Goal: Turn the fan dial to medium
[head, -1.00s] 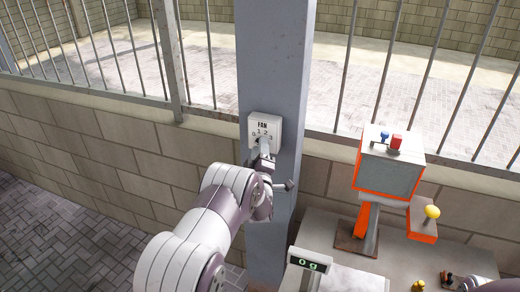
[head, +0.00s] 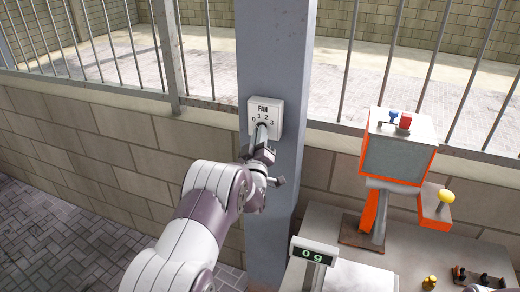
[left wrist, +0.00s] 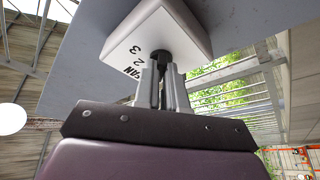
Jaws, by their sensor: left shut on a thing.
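The white fan control box (head: 279,107) is mounted on the grey post. It carries the word FAN and the numbers 0, 1, 2 and 3 around its dial. My left gripper (head: 262,133) is at the lower front of the box. In the left wrist view, its two grey fingers (left wrist: 159,80) are shut on the black dial (left wrist: 160,56), which sticks out from the box (left wrist: 143,35). The fingers hide much of the dial, so I cannot tell which number it points to. My right gripper is not in view.
The grey post (head: 275,60) stands before a low block wall (head: 100,140) with metal railings. On the right, a workbench holds a scale display (head: 314,252) reading 0 g and an orange-edged control box (head: 398,155). Paved floor lies at the lower left.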

